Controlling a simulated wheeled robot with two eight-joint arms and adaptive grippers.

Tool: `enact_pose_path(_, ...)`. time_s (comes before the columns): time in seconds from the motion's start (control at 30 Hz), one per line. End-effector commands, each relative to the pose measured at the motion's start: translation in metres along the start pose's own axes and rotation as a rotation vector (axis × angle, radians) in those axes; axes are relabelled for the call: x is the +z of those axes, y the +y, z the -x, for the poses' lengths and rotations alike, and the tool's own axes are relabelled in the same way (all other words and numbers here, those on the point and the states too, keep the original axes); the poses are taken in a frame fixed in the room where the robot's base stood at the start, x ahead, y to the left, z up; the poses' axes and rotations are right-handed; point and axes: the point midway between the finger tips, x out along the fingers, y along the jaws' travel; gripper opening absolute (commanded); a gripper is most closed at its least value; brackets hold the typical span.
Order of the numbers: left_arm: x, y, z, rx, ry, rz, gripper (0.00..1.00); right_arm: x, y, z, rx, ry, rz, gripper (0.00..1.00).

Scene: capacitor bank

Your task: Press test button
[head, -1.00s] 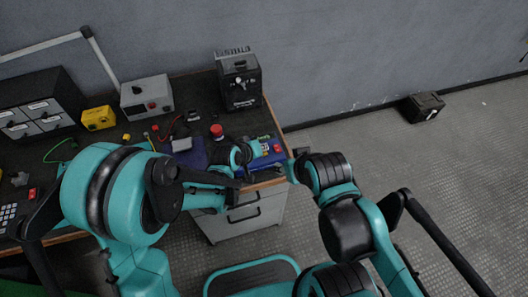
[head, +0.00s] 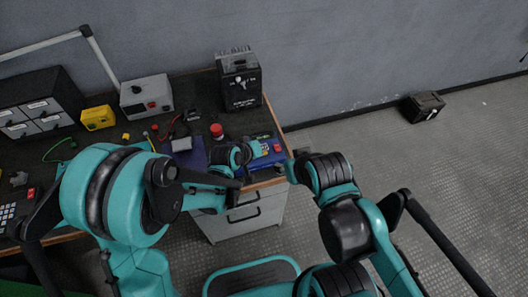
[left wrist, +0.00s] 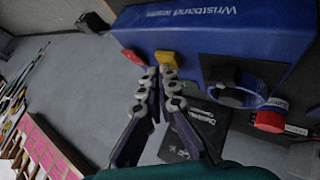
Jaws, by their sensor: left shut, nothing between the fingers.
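The blue wristband tester (head: 262,166) lies at the right end of the dark bench. In the left wrist view its blue body (left wrist: 215,28) fills the top, with a red button (left wrist: 134,57) and a yellow button (left wrist: 167,57) at its lower edge. My left gripper (left wrist: 157,72) is shut and empty, its fingertips right at the yellow button; I cannot tell if they touch it. In the head view my left gripper (head: 254,150) is over the tester and partly hides it. My right arm shows at the right, but its gripper cannot be made out.
A black box (head: 240,85), a grey box with a red knob (head: 147,97) and a yellow box (head: 98,118) stand along the back of the bench. A red round knob (head: 217,130) is left of the tester.

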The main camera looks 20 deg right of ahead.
Motion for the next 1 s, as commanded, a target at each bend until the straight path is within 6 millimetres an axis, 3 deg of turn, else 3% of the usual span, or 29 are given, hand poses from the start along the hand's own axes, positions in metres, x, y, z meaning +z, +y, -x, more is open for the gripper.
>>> enact_pose_path(0.7,0.0030,-0.0029,-0.0040,0.000,0.000,0.000,0.00,0.0033,0.0000,-0.0046,0.000,0.000,0.000,0.41)
enact_pose_path(1.0,-0.0024,0.0025,0.0033,0.000,0.000,0.000,0.00,-0.0005,0.0000,0.0008,0.000,0.000,0.000,0.41)
